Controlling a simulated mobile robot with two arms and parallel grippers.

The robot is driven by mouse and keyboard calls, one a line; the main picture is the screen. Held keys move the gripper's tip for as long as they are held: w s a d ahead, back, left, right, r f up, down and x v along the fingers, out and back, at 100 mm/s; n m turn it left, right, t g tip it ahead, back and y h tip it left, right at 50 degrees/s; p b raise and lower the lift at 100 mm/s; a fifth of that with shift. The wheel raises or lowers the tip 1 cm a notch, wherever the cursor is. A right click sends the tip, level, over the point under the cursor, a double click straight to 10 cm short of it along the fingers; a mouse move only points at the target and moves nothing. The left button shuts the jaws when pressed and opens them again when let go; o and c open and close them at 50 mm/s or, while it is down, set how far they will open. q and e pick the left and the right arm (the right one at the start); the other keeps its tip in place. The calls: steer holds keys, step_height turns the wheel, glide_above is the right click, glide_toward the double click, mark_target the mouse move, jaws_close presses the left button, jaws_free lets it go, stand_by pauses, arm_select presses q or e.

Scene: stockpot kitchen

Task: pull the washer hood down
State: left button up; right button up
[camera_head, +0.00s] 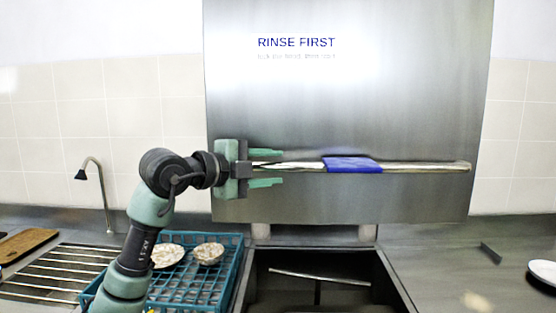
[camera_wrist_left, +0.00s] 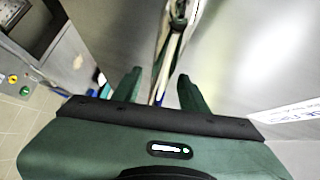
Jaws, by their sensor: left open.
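The washer hood (camera_head: 345,115) is a large brushed-metal panel with "RINSE FIRST" printed on it, standing raised above the dark opening of the washer. A horizontal metal bar handle (camera_head: 425,167) with a blue grip (camera_head: 352,165) runs across its lower part. My left gripper (camera_head: 267,168) is open at the left part of the bar, with one green finger above it and one below. In the left wrist view the bar (camera_wrist_left: 168,65) runs between the two open fingers (camera_wrist_left: 158,90). Whether the fingers touch the bar I cannot tell. My right gripper is not in view.
A teal dish rack (camera_head: 232,270) with dirty bowls (camera_head: 208,253) stands left of the open washer (camera_head: 320,285). A faucet (camera_head: 100,190), a drainer (camera_head: 60,272) and a wooden board (camera_head: 25,243) are at the left. A white plate (camera_head: 543,271) lies on the right counter.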

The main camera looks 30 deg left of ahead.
arm_select(q)
steer(key=shift+x, duration=1.05)
jaws_close()
steer(key=shift+f, duration=0.1)
stand_by(0.6)
